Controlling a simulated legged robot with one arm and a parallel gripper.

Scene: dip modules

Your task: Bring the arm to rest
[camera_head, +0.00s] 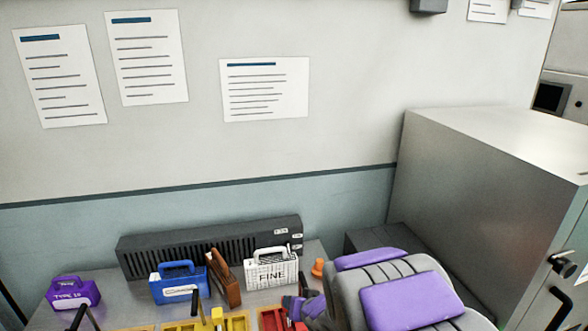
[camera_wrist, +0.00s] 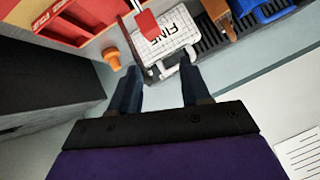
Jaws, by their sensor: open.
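My arm (camera_head: 408,290), grey with purple pads, reaches in from the lower right of the head view. My gripper (camera_wrist: 157,75) shows in the wrist view as two dark fingers set wide apart, open with nothing between them. In the head view its purple end (camera_head: 309,305) is partly hidden by the arm, near the white module marked FINE (camera_head: 271,276). That module also shows beyond the fingertips in the wrist view (camera_wrist: 172,45); I cannot tell the exact gap.
A purple module (camera_head: 73,294), a blue module (camera_head: 180,284) and a brown module (camera_head: 224,283) stand on the bench. A dark slotted rack (camera_head: 210,244) runs behind them. An orange knob (camera_head: 318,268) is beside FINE. Yellow and red trays line the front. A large grey cabinet (camera_head: 480,190) stands right.

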